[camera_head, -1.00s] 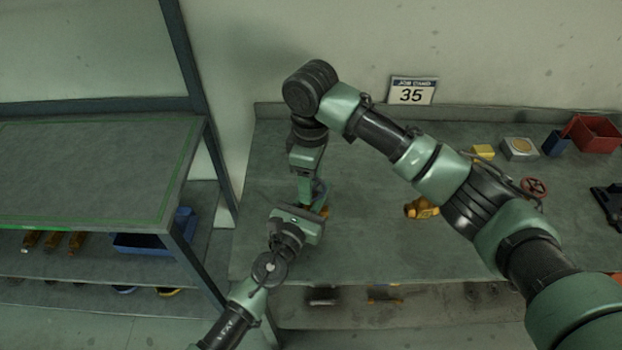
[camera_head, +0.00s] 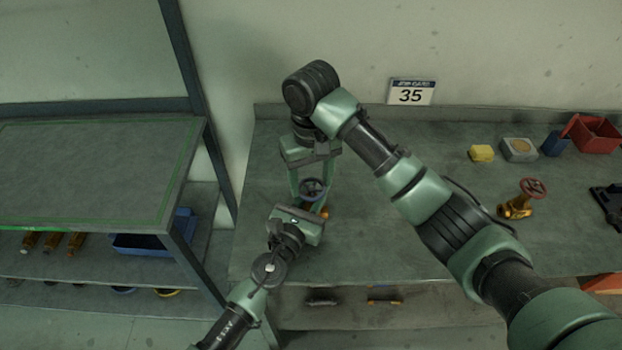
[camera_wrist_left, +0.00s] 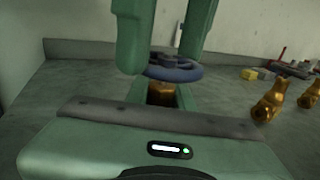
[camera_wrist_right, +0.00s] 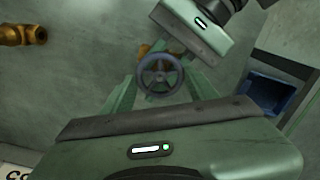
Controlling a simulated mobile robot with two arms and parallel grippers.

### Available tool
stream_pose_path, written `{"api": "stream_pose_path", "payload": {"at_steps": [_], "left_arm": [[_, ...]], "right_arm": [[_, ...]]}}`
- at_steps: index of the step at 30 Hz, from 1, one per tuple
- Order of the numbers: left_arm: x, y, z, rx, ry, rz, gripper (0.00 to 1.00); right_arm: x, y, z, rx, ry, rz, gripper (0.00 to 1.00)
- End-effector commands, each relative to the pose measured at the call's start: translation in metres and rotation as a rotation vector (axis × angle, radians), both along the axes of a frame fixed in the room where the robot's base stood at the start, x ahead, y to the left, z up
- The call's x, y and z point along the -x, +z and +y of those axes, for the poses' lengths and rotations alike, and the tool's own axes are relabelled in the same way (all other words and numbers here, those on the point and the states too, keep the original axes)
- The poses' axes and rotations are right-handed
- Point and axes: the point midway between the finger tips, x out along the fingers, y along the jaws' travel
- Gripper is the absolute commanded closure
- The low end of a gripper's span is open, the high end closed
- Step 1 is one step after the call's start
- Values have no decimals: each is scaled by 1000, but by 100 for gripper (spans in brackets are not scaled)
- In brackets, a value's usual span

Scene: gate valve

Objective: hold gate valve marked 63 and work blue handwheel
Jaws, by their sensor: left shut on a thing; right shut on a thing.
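The gate valve is a brass body (camera_head: 324,213) with a blue handwheel (camera_head: 312,189) on top, standing over the bench's left part. In the left wrist view the brass body (camera_wrist_left: 160,94) sits between my left gripper's fingers, below the blue wheel (camera_wrist_left: 172,70). My left gripper (camera_head: 318,212) is shut on the valve body from the front. My right gripper (camera_head: 312,186) points down from above, its two fingers on opposite sides of the wheel's rim, shut on it. The right wrist view shows the spoked wheel (camera_wrist_right: 160,75) between these fingers. No 63 marking is readable.
Another brass valve with a red handwheel (camera_head: 533,188) stands farther right on the bench (camera_head: 390,245). A yellow block (camera_head: 481,153), a blue block (camera_head: 555,144) and a red bin (camera_head: 594,133) are at the back right. A shelf unit (camera_head: 90,170) stands left. A sign reads 35 (camera_head: 411,92).

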Motion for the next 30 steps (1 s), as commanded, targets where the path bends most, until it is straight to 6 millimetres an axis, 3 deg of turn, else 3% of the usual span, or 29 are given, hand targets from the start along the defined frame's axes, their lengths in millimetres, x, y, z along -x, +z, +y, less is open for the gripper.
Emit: {"api": "stream_pose_path", "payload": {"at_steps": [10,26,27,28,30], "left_arm": [[2,-3,-1,-2,-4,5,100],[2,-3,-1,-2,-5,5,100],[2,-3,-1,-2,-5,5,100],[2,-3,-1,-2,-5,5,100],[2,-3,-1,-2,-4,5,100]], "right_arm": [[-3,2,0,-4,-132,-9,82],[-3,2,-1,-3,-153,-12,82],[-3,2,-1,-4,-152,-11,31],[-3,2,-1,-3,-152,-11,23],[-3,2,-1,-2,-151,-9,20]]}}
